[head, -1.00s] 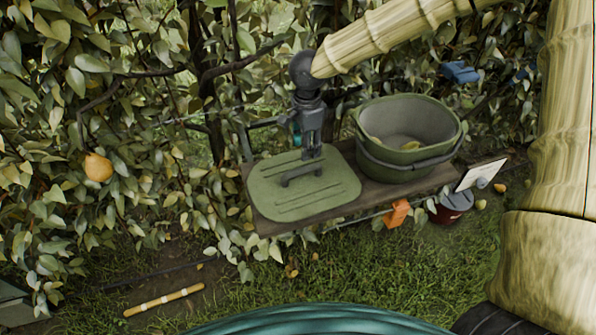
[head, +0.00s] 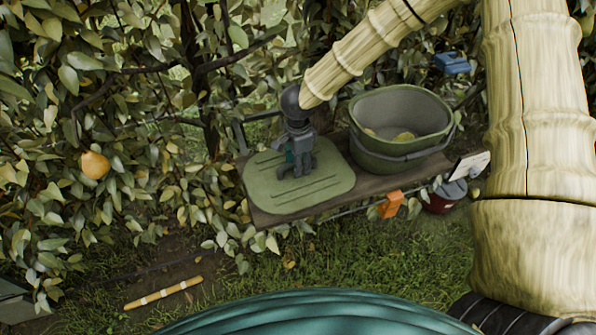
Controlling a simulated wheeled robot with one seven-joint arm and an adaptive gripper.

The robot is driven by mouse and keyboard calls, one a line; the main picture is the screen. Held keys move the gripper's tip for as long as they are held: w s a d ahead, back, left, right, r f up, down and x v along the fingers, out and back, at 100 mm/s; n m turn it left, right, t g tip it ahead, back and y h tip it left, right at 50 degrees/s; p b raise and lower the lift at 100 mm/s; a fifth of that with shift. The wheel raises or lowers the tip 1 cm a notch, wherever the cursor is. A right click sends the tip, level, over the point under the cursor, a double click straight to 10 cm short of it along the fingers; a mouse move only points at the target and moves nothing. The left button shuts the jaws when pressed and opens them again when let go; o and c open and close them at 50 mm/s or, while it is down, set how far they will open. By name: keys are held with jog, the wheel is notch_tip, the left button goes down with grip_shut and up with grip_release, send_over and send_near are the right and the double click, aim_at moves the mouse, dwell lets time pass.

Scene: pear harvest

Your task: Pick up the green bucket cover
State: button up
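The green bucket cover (head: 325,190) lies flat on a wooden shelf, a rounded olive-green plate with grooves. My gripper (head: 296,172) points down onto the middle of the cover, where its handle is. The gripper's dark fingers hide most of the handle, so I cannot tell whether they are closed around it. The green bucket (head: 385,160) stands upright on the same shelf, just right of the cover. It is open at the top, with some yellowish-green things inside.
The wooden shelf (head: 262,217) hangs against a leafy hedge. An orange clamp (head: 390,204) and a dark red pot (head: 440,204) with a grey lid are at its front right. A blue object (head: 451,63) is in the leaves. A striped stick (head: 163,293) lies on the ground.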

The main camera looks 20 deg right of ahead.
jog(key=shift+f, duration=0.1)
grip_shut()
dwell(0.3)
